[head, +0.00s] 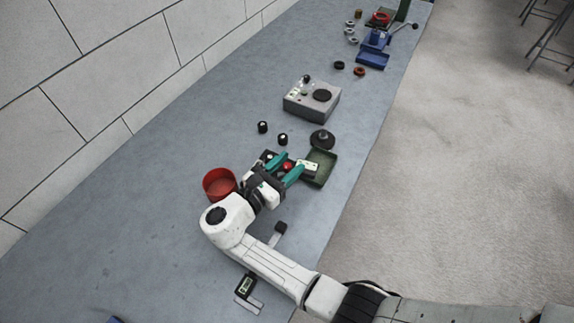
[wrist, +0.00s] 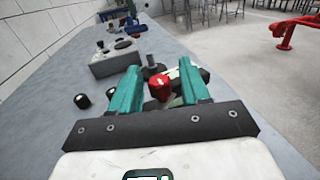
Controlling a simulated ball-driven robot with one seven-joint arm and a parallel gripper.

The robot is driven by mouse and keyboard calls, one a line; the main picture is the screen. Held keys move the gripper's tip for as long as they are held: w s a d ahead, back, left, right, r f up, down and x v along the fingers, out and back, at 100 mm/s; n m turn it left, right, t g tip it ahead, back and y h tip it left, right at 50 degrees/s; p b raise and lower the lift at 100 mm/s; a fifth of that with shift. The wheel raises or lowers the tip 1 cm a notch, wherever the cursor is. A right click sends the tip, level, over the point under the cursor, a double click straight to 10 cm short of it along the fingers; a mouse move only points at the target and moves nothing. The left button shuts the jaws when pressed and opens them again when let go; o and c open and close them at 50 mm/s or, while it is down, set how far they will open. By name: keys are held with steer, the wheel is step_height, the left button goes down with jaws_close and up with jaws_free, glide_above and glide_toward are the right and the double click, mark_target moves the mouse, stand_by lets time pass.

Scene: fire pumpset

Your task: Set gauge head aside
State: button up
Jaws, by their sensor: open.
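My gripper (head: 294,162) is open, with its teal fingers low over the bench. A red rounded part (head: 288,166) lies between the fingers. In the wrist view my gripper (wrist: 159,67) has the red part (wrist: 160,88) between its fingers, with gaps on both sides. A white and dark body sits beside and behind it, partly hidden by the right finger. I cannot tell for sure whether this is the gauge head. A green tray (head: 320,168) is just right of the fingers. A black domed part with a post (head: 322,139) stands beyond the tray.
A red round bowl (head: 219,184) stands left of my gripper. Two black knobs (head: 263,127) (head: 283,139) and a grey box (head: 312,100) lie beyond. A device with a display (head: 245,286) lies near my arm. The left bench surface (head: 120,220) is clear.

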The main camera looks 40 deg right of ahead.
steer(key=b+v, duration=0.2)
steer(key=v, duration=0.8)
steer(key=shift+a, duration=0.4)
steer(key=shift+s, duration=0.1)
